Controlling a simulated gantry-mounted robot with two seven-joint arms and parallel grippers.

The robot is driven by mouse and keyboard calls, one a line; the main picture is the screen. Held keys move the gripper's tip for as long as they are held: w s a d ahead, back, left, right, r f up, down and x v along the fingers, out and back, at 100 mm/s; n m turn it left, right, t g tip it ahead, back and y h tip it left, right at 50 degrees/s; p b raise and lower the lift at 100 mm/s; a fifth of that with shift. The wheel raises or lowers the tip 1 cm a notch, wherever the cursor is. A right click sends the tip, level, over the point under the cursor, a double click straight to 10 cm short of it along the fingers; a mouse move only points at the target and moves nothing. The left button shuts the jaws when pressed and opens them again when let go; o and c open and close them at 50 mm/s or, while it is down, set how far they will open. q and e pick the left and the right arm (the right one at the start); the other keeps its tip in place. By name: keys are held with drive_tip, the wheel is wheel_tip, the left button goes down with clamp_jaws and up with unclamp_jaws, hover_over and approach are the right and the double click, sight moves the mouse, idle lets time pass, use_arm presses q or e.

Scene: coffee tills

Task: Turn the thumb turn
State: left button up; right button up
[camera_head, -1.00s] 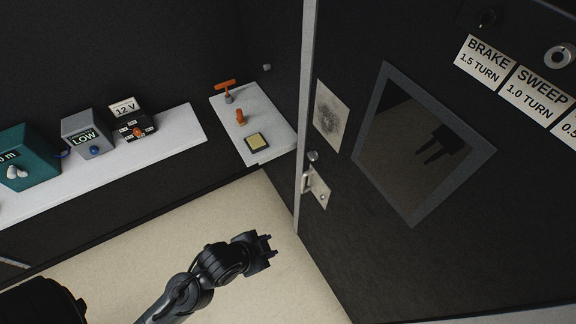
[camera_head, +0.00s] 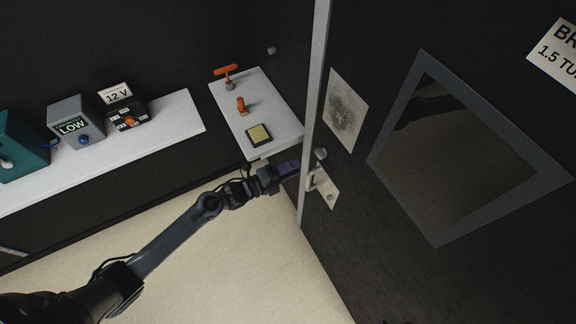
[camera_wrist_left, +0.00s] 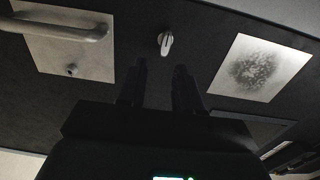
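The thumb turn (camera_head: 320,154) is a small pale knob on the dark door, just above the door handle plate (camera_head: 327,190). In the left wrist view the thumb turn (camera_wrist_left: 165,42) stands ahead of the fingertips, with its pale tab hanging roughly downward. My left gripper (camera_head: 292,168) reaches in from the left and points at the door edge near the knob. In the wrist view my left gripper (camera_wrist_left: 160,70) has its two dark fingers apart with nothing between them. The knob appears just beyond them, apart from them. My right gripper is not in view.
A lever handle (camera_wrist_left: 60,28) on its plate is beside the knob. A speckled pale panel (camera_head: 346,110) and a framed mirror-like pane (camera_head: 465,150) are on the door. A white shelf (camera_head: 280,105) with orange-handled parts lies close behind my left gripper.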

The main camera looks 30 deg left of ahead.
sight(317, 155)
use_arm(q)
drive_tip(key=shift+r+b+x, duration=0.2)
drive_tip(key=shift+b+x, duration=0.85)
drive_tip(key=shift+x, duration=1.05)
drive_tip(key=shift+r+b+x, duration=0.2)
drive_tip(key=shift+b+x, duration=0.8)
drive_tip(key=shift+x, duration=1.15)
drive_tip(key=shift+a, duration=0.15)
clamp_jaws()
drive_tip(key=m, duration=0.3)
drive_tip(key=shift+m, duration=0.3)
drive_tip(key=m, duration=0.4)
drive_tip(key=shift+w+m, duration=0.1)
drive_tip(key=shift+m, duration=0.2)
drive_tip(key=m, duration=0.4)
drive_tip(key=shift+a+m, duration=0.1)
drive_tip(key=shift+m, duration=0.2)
drive_tip(key=m, duration=0.5)
drive_tip(key=shift+o, duration=1.2)
unclamp_jaws()
